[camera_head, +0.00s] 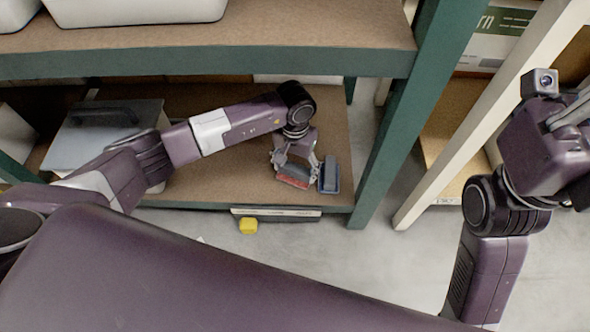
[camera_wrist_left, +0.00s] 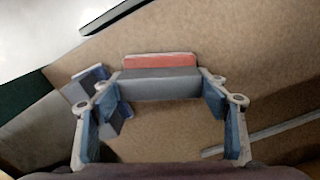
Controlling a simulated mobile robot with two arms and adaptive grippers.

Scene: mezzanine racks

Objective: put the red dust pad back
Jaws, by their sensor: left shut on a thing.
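The red dust pad (camera_head: 292,182) has a grey back and a red face. My left gripper (camera_head: 297,164) is shut on it at the lower shelf, near the shelf's front right corner. In the left wrist view the red dust pad (camera_wrist_left: 160,62) lies between the fingertips of the left gripper (camera_wrist_left: 160,88), with its red edge on the far side. Whether the pad touches the shelf board, I cannot tell. My right gripper (camera_head: 574,108) is cut off at the right edge, and its fingers are not clear.
A blue-grey pad (camera_head: 329,175) stands just right of the held pad. A grey case (camera_head: 100,135) with a dark handle is at the left on the lower shelf (camera_head: 225,185). A green post (camera_head: 392,140) bounds the right.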

